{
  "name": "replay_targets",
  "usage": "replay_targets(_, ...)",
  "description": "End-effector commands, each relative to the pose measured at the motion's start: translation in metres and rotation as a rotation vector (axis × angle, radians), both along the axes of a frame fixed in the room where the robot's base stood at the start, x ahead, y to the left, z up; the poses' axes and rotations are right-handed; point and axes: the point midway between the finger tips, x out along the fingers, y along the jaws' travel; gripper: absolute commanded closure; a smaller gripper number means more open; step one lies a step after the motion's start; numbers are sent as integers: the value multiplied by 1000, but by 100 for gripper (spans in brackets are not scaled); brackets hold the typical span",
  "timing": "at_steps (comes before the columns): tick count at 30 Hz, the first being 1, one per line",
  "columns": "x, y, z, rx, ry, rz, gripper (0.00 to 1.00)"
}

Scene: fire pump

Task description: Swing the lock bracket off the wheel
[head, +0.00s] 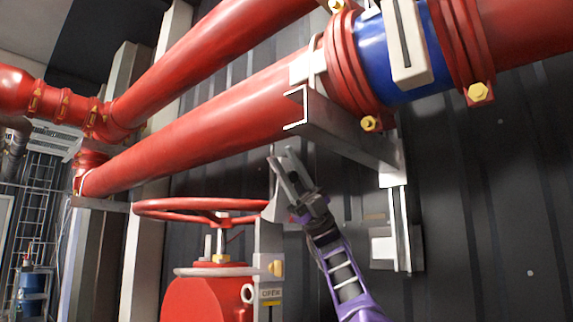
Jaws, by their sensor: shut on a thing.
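The red handwheel (165,208) lies flat on top of the red valve body (205,298). The grey lock bracket (270,238) stands upright at the wheel's right edge, with its narrow upper part beside the rim. My gripper (282,172) reaches up from the lower right to the bracket's upper part, just right of the wheel. It is shut on the bracket. The fingers partly hide the hold. I cannot tell whether the bracket touches the rim.
A large red pipe (200,135) runs above the wheel. A grey support beam (345,135) juts out above and right of my gripper. Dark wall panels are behind.

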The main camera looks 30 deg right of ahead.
Motion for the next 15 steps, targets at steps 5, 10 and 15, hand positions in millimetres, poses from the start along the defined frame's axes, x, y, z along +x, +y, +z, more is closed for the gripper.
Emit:
replay_targets(5, 0, 0, 0, 1, 1, 0, 41)
replay_targets(10, 0, 0, 0, 1, 1, 0, 36)
replay_targets(15, 0, -1, -1, 0, 1, 0, 36)
